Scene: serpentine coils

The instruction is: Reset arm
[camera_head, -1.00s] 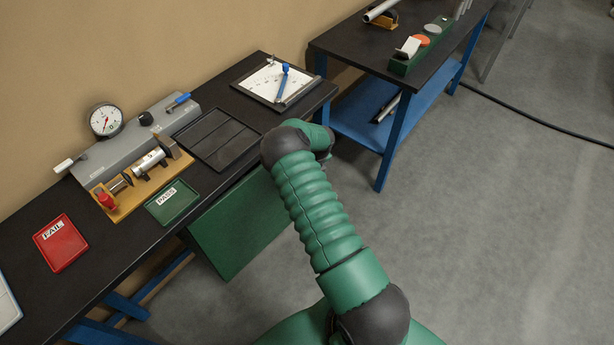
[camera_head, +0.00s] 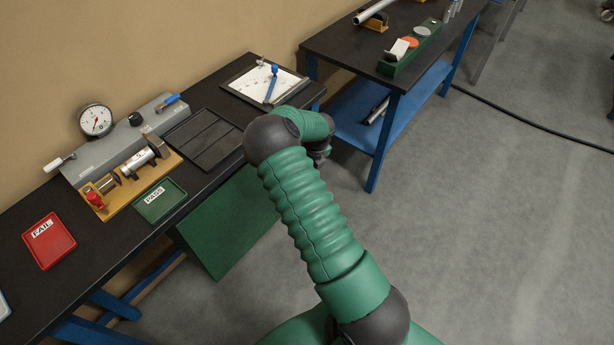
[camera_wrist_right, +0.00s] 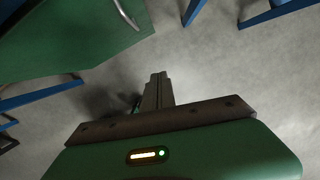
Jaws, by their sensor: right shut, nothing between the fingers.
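My right arm, green with ribbed sleeves, rises through the head view and bends at a dark elbow beside the workbench edge. Its hand lies beyond the elbow, mostly hidden. In the right wrist view my right gripper (camera_wrist_right: 157,88) has its fingers together, with nothing between them, above the grey floor. My left gripper is not in view.
The black workbench (camera_head: 110,262) holds a red FAIL tray (camera_head: 62,258), a green PASS tray (camera_head: 172,206), a gauge fixture (camera_head: 115,149), a dark compartment tray (camera_head: 205,140) and a clipboard (camera_head: 290,88). A second bench (camera_head: 345,40) stands behind.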

